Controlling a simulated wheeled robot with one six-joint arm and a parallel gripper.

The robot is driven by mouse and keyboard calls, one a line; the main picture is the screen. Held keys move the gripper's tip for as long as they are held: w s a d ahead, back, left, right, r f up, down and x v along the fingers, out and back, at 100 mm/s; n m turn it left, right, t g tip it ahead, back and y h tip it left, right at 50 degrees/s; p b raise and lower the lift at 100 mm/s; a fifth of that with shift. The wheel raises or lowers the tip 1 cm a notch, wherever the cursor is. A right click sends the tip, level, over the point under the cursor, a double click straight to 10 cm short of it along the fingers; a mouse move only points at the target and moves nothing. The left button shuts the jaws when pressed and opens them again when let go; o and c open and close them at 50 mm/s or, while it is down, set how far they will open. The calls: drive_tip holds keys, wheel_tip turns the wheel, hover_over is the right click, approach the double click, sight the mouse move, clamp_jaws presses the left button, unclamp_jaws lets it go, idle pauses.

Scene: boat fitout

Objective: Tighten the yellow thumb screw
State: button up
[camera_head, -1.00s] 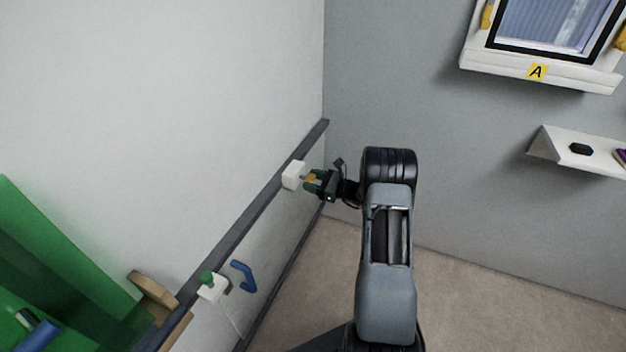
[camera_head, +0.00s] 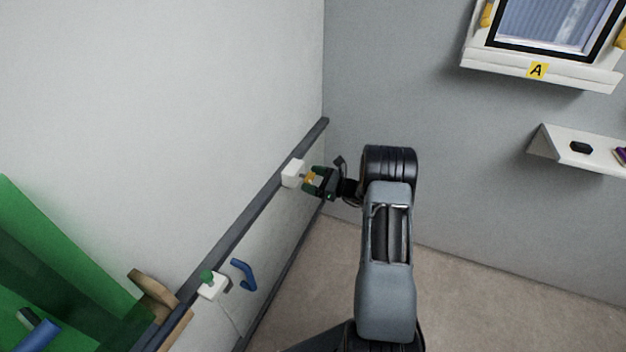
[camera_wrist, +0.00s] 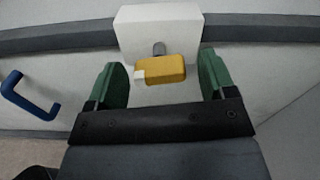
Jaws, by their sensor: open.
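The yellow thumb screw (camera_wrist: 165,70) sticks out from a white block (camera_wrist: 160,28) on the wall, on a short grey shaft. In the wrist view its flat head lies nearly level, with a small white patch at its left end. My gripper (camera_wrist: 163,82) is open, with one green finger on each side of the head and a visible gap to both. In the head view my gripper (camera_head: 318,182) is at the white block (camera_head: 293,173), and the yellow screw (camera_head: 309,178) shows small between the fingers.
A dark rail (camera_head: 240,228) runs along the left wall. A blue handle (camera_head: 243,275) and a white fitting with a green knob (camera_head: 208,277) sit lower along it. A shelf (camera_head: 560,146) and a window (camera_head: 555,25) marked A are on the right wall.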

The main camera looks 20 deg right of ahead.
drive_tip(key=p+v, duration=0.1)
drive_tip(key=v, duration=1.2)
drive_tip(key=shift+s+d, duration=0.25)
drive_tip(key=shift+s, duration=0.05)
